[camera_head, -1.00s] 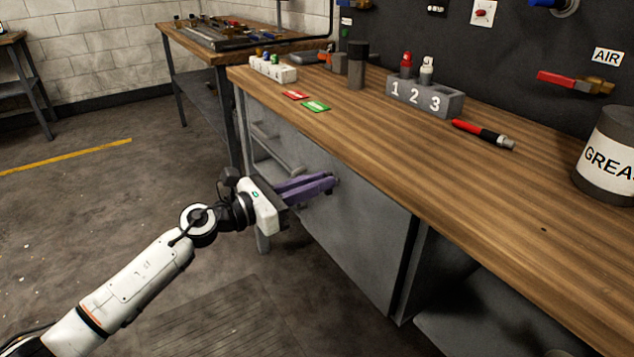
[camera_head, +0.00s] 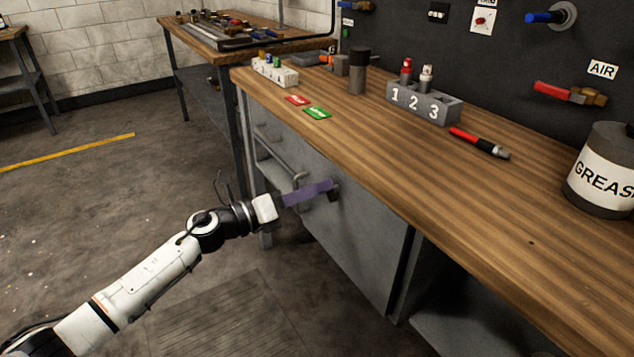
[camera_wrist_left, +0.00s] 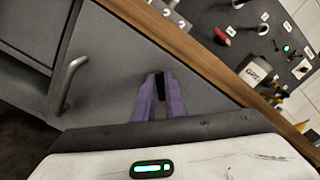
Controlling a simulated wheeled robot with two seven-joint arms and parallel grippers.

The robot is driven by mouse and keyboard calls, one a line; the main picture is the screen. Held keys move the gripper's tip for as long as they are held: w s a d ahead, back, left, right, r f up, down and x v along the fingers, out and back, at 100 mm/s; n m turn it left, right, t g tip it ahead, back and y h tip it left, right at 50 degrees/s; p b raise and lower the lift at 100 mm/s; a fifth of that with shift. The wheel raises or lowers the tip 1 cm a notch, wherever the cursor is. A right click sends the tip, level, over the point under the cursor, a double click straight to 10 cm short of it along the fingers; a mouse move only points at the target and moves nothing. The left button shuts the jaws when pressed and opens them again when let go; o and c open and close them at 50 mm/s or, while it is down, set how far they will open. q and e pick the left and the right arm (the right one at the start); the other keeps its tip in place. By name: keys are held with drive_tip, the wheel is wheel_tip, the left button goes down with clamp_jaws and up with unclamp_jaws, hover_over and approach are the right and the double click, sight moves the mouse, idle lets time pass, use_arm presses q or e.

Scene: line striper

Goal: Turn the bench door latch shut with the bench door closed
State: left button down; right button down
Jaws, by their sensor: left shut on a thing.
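The bench door (camera_head: 355,240) is a grey panel under the wooden top, and it looks flush with the bench front. The latch (camera_wrist_left: 160,87) is a small dark piece between my left fingers in the left wrist view; its turn angle is hard to tell. My left gripper (camera_head: 326,189) has purple fingers and is shut on the latch near the door's upper part. The fingers also show in the left wrist view (camera_wrist_left: 160,95), pointing at the grey panel. The fingers hide most of the latch in the head view. My right gripper is not in view.
A curved metal bar handle (camera_wrist_left: 68,84) stands out from the grey front beside my left gripper. The bench top (camera_head: 430,165) overhangs above. An open dark bay (camera_head: 465,290) lies right of the door. The floor (camera_head: 90,215) at left is clear.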

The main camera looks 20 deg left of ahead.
use_arm(q)
drive_tip(key=n+p, duration=0.1)
drive_tip(key=n, duration=0.1)
drive_tip(key=n+p, duration=0.1)
drive_tip(key=n, duration=0.2)
drive_tip(key=n+p, duration=0.1)
drive_tip(key=n, duration=0.1)
drive_tip(key=shift+w+a+f+n+p, duration=0.15)
drive_tip(key=shift+f+n+p, duration=0.1)
drive_tip(key=shift+n+p, duration=0.15)
drive_tip(key=shift+f+n+p, duration=0.1)
drive_tip(key=shift+n+p, duration=0.2)
drive_tip(key=shift+n, duration=0.3)
drive_tip(key=shift+f+n, duration=0.1)
drive_tip(key=shift+n, duration=0.2)
drive_tip(key=c, duration=1.9)
unclamp_jaws()
drive_tip(key=shift+o, duration=0.5)
